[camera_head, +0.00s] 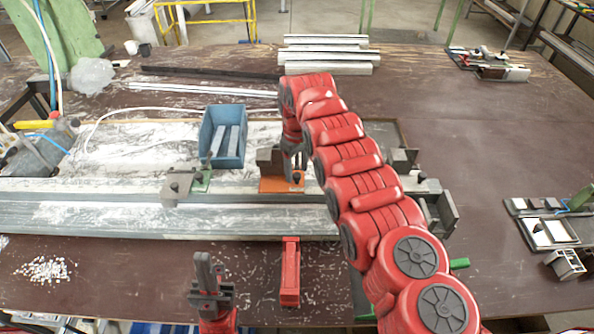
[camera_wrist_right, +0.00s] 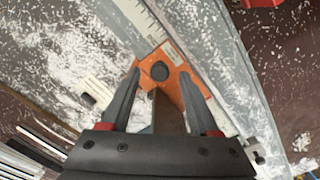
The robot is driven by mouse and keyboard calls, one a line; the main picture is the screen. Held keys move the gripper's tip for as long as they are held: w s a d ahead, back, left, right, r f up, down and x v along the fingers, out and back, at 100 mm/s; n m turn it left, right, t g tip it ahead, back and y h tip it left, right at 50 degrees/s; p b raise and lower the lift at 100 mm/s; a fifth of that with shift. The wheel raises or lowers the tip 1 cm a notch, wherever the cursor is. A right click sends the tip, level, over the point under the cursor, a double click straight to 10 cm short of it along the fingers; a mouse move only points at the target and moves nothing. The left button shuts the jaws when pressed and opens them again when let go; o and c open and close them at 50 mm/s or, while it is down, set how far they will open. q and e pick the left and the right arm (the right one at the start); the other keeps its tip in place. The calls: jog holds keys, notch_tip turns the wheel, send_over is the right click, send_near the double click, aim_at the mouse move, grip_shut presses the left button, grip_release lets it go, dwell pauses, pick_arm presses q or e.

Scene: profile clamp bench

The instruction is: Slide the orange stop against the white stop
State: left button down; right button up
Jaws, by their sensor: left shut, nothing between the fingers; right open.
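The orange stop (camera_head: 272,185) sits on the long grey profile at mid-bench, with a dark block on it. My right gripper (camera_head: 295,168) is down at the stop from above. In the right wrist view its fingers (camera_wrist_right: 160,80) are open, one on each side of the orange stop's (camera_wrist_right: 178,62) dark upright block; I cannot tell whether they touch it. A pale plate with dark blocks, seemingly the white stop (camera_head: 428,186), is on the profile to the right, partly hidden by my right arm. My left gripper (camera_head: 207,272) is shut and empty in front of the profile.
A green stop with a grey block (camera_head: 185,184) sits on the profile to the left. A blue bin (camera_head: 222,135) stands behind the profile. Between the orange stop and the pale plate, my arm hides much of the profile.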

jog(key=shift+f, duration=0.75)
grip_shut()
jog(key=shift+r, duration=0.1)
dwell(0.8)
